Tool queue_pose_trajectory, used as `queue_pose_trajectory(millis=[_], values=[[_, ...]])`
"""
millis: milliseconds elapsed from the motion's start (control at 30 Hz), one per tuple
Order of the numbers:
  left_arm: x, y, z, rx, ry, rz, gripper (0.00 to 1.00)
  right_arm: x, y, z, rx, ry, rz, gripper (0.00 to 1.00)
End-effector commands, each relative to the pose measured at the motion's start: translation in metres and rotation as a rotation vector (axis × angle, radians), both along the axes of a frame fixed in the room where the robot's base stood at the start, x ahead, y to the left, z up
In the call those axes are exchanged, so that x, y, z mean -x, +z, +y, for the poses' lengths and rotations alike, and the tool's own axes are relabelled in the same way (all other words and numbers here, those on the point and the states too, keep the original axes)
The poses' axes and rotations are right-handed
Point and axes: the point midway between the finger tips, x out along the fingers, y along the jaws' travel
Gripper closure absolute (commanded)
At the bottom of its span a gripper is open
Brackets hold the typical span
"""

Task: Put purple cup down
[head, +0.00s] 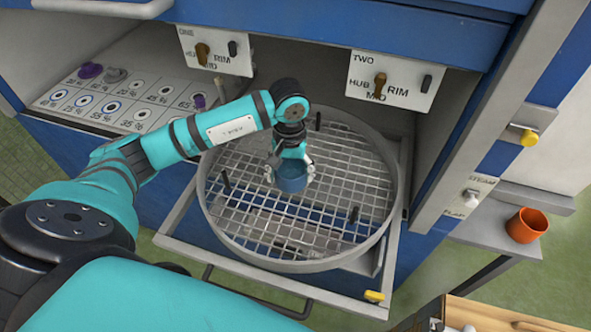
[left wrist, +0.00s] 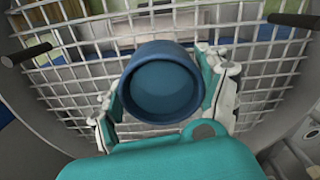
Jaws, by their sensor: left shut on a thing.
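My left gripper (head: 291,168) is over the round wire-mesh turntable (head: 250,215), near its middle. It is shut around a dark blue cup (head: 292,180); the cup looks blue, not purple. In the left wrist view the cup (left wrist: 162,82) sits between the two fingers (left wrist: 165,105), its round open mouth facing the camera and empty inside. The mesh (left wrist: 70,75) lies behind it. I cannot tell whether the cup touches the mesh. A small purple item (head: 90,70) stands on the marked panel at the left. My right gripper is not in view.
Several short black pegs, one at the left (head: 227,181), stand up from the mesh. A raised metal rim (head: 207,213) surrounds it. Blue cabinet walls and lever plates (head: 392,80) close off the back. An orange cup (head: 527,225) stands on a side shelf at right.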

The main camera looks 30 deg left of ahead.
Motion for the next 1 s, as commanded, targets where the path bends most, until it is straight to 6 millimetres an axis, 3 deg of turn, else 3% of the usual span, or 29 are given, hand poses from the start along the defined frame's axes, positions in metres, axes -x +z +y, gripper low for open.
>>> queue_pose_trajectory(millis=[233,500,867,900,1000], values=[[-0.024,0.000,-0.002,0.001,0.001,-0.001,0.61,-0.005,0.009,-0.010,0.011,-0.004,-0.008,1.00],[-0.021,-0.036,-0.001,0.000,0.001,0.000,0.61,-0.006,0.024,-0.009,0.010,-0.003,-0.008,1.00],[-0.021,-0.041,0.000,-0.001,0.000,-0.002,0.61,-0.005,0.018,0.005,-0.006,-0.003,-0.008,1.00],[-0.021,-0.041,0.000,-0.001,0.000,-0.002,0.23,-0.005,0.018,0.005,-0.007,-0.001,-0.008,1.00],[-0.021,-0.040,0.000,0.000,0.000,-0.001,0.10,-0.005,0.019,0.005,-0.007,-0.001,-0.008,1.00]])
